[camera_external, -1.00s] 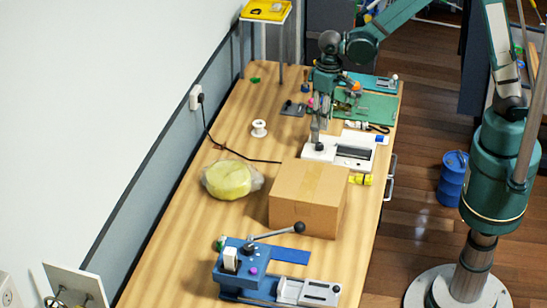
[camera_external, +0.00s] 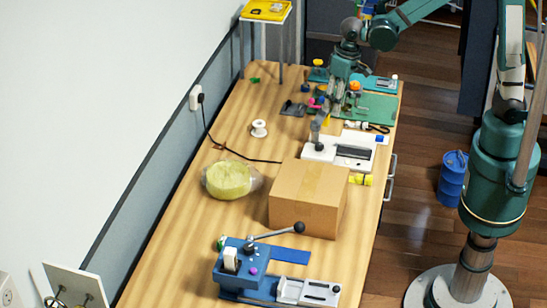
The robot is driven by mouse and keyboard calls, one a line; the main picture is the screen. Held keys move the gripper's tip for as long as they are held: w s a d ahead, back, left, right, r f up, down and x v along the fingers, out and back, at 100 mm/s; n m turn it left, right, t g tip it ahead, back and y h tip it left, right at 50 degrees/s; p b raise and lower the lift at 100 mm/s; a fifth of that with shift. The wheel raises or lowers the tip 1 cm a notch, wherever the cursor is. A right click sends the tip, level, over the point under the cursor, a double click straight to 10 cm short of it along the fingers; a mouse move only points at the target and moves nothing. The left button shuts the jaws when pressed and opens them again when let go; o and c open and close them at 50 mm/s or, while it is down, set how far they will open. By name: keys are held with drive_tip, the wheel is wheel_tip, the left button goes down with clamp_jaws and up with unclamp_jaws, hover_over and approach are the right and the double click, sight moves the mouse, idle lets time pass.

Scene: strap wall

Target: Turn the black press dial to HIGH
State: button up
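A white device (camera_external: 366,143) with a dark strip lies on the table beyond the cardboard box. A small black round knob (camera_external: 319,147) sits at its left end; it looks like the press dial, but its markings are too small to read. My gripper (camera_external: 316,136) points down at the knob from above, tilted, with its tips at or just above it. I cannot tell whether they touch it or whether the fingers are open or shut. A blue machine (camera_external: 235,272) with a black-balled lever (camera_external: 299,227) stands at the near end of the table.
A cardboard box (camera_external: 305,195) stands just in front of the white device. A yellow wrapped roll (camera_external: 228,180) and a white spool (camera_external: 259,128) lie to the left. A black cable (camera_external: 230,150) runs from the wall outlet towards the box. A green mat (camera_external: 375,108) with small items lies behind.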

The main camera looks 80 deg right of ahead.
drive_tip(key=s+d+r+m+t+b, duration=0.1)
drive_tip(key=s+d+r, duration=0.1)
drive_tip(key=s, duration=0.4)
drive_tip(key=s+d+r+t+b, duration=0.2)
drive_tip(key=s+r, duration=0.3)
drive_tip(key=s, duration=0.2)
drive_tip(key=shift+s+d+r+m, duration=0.15)
drive_tip(key=shift+d+r+m, duration=0.15)
drive_tip(key=shift+m, duration=0.1)
idle(1.2)
idle(0.6)
drive_tip(key=shift+w+a+f+n+g+p, duration=0.45)
drive_tip(key=shift+w+a+f+g+p, duration=0.55)
drive_tip(key=shift+w+f, duration=1.8)
drive_tip(key=shift+w+a+f+n+g+p, duration=0.55)
drive_tip(key=shift+w+a+f+p, duration=0.85)
drive_tip(key=shift+w+f, duration=1.4)
drive_tip(key=shift+w+a+f+n+g+p, duration=0.4)
drive_tip(key=shift+w+a+f+g+p, duration=0.6)
drive_tip(key=shift+w+f, duration=1.8)
